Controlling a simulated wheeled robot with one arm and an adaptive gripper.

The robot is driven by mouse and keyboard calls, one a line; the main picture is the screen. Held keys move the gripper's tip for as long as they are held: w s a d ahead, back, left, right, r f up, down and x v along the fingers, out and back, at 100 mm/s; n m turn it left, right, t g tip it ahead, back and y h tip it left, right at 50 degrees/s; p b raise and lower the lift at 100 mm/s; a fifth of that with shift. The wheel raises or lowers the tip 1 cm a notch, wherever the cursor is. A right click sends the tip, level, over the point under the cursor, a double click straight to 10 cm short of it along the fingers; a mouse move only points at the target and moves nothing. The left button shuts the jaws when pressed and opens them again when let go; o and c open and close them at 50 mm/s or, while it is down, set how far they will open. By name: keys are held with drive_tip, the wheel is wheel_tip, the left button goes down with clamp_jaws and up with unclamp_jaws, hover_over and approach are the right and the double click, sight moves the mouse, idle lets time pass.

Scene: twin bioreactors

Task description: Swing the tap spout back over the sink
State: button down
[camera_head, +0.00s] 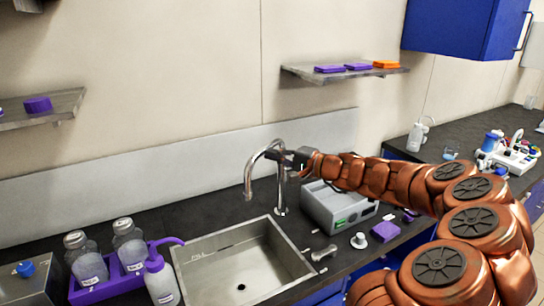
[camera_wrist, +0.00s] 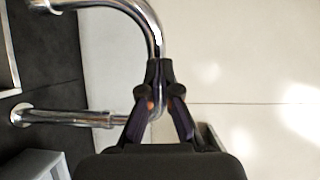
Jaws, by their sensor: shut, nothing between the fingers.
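The chrome tap spout (camera_head: 262,150) arches left from its upright post beside the back right corner of the steel sink (camera_head: 235,262). Its outlet hangs near the sink's back rim; I cannot tell whether it is past the rim. My gripper (camera_head: 272,155) is at the top of the tap, by the bend. In the wrist view the curved spout (camera_wrist: 148,22) runs to the upper left, just beyond the closed fingertips (camera_wrist: 160,68). The fingers are shut with nothing between them. They overlap the bend in the picture; contact is not clear.
A grey box device (camera_head: 338,207) stands on the counter right of the tap, under my arm. Bottles in a purple rack (camera_head: 88,288) and a purple-topped wash bottle (camera_head: 160,280) stand left of the sink. A wall shelf (camera_head: 345,75) hangs above.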

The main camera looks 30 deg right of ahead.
drive_tip(key=b+v, duration=0.3)
drive_tip(key=v, duration=1)
drive_tip(key=shift+d+h, duration=0.3)
drive_tip(key=shift+d, duration=0.1)
drive_tip(key=shift+w+r, duration=0.1)
drive_tip(key=shift+w, duration=0.05)
drive_tip(key=a+f+n+g+y, duration=0.25)
drive_tip(key=a+n+g, duration=0.3)
drive_tip(key=a, duration=1.25)
drive_tip(key=s+a+f+n+g, duration=0.2)
drive_tip(key=s+a+f+g, duration=0.1)
drive_tip(key=a, duration=0.3)
drive_tip(key=s+a+f+n+g, duration=0.1)
drive_tip(key=s+a+f+g, duration=0.15)
drive_tip(key=a, duration=0.45)
drive_tip(key=s+a+f+n+g+h, duration=0.35)
drive_tip(key=s+f, duration=0.25)
drive_tip(key=s, duration=0.4)
drive_tip(key=s+d+f+g+h, duration=0.1)
drive_tip(key=s+d+f+h, duration=0.1)
drive_tip(key=s, duration=0.4)
drive_tip(key=s+d+f+n+g+h, duration=0.1)
drive_tip(key=s+d+f+g+h, duration=0.1)
drive_tip(key=s, duration=0.3)
drive_tip(key=shift+s+d+h, duration=0.4)
drive_tip(key=shift+d+h, duration=0.3)
drive_tip(key=shift+h, duration=0.2)
